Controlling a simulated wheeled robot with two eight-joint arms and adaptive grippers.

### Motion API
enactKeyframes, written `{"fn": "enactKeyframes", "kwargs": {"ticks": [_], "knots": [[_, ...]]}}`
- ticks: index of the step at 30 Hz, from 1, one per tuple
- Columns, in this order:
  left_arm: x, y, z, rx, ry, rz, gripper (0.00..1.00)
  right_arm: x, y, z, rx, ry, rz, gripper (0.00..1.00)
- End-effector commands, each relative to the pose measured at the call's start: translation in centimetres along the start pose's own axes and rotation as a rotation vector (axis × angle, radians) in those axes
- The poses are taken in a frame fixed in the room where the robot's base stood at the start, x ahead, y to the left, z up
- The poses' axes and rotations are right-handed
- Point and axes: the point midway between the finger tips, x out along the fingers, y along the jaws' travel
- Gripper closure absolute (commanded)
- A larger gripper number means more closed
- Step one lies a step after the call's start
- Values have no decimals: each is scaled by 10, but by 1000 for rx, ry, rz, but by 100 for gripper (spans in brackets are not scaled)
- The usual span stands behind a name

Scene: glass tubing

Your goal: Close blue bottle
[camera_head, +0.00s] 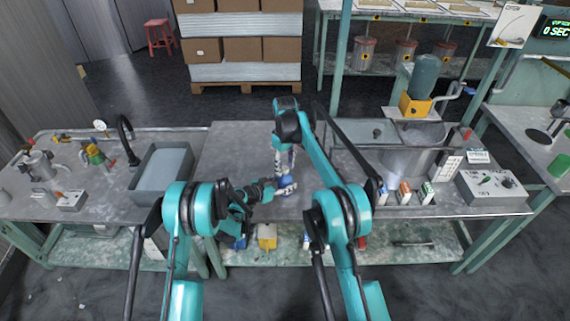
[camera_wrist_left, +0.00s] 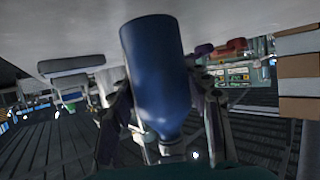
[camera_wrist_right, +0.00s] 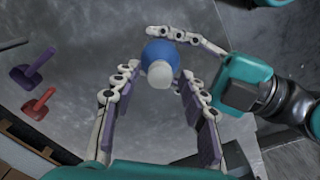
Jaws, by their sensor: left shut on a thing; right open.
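The blue bottle (camera_wrist_right: 152,50) stands with its white top (camera_wrist_right: 160,74) facing the right wrist camera. Its blue body fills the middle of the left wrist view (camera_wrist_left: 155,65). My left gripper (camera_head: 281,188) is shut around the bottle's body, coming in from the side. My right gripper (camera_wrist_right: 159,82) points down over the bottle from above. Its fingers are spread, one on each side of the white top, with visible gaps. I cannot tell whether the white top is a seated cap or how tightly it sits. In the head view the bottle is mostly hidden by the grippers.
A purple scoop (camera_wrist_right: 34,70) and a red scoop (camera_wrist_right: 38,104) lie left in the right wrist view. A grey sink (camera_head: 163,172) is left on the bench. Small cartons (camera_head: 404,192) and a control box (camera_head: 490,185) are right. Bare tabletop (camera_head: 225,150) lies behind the left gripper.

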Motion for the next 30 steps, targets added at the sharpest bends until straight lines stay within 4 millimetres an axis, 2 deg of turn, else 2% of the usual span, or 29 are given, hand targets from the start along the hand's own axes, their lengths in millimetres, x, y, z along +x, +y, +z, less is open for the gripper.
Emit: {"fn": "enactKeyframes", "kwargs": {"ticks": [1,6,16,17,19,20,30], "knots": [[0,0,0,0,0,0,100,0,0,0,0,0,0,57],[0,0,0,0,0,0,100,0,0,0,0,0,0,100],[0,0,0,0,0,0,100,0,0,0,3,0,0,100],[0,0,0,0,0,0,100,0,0,0,3,0,0,73],[0,0,0,0,0,0,100,0,0,0,3,0,0,54],[0,0,0,0,0,0,100,0,0,0,3,0,0,51],[0,0,0,0,0,0,100,-4,0,0,3,0,0,51]]}}
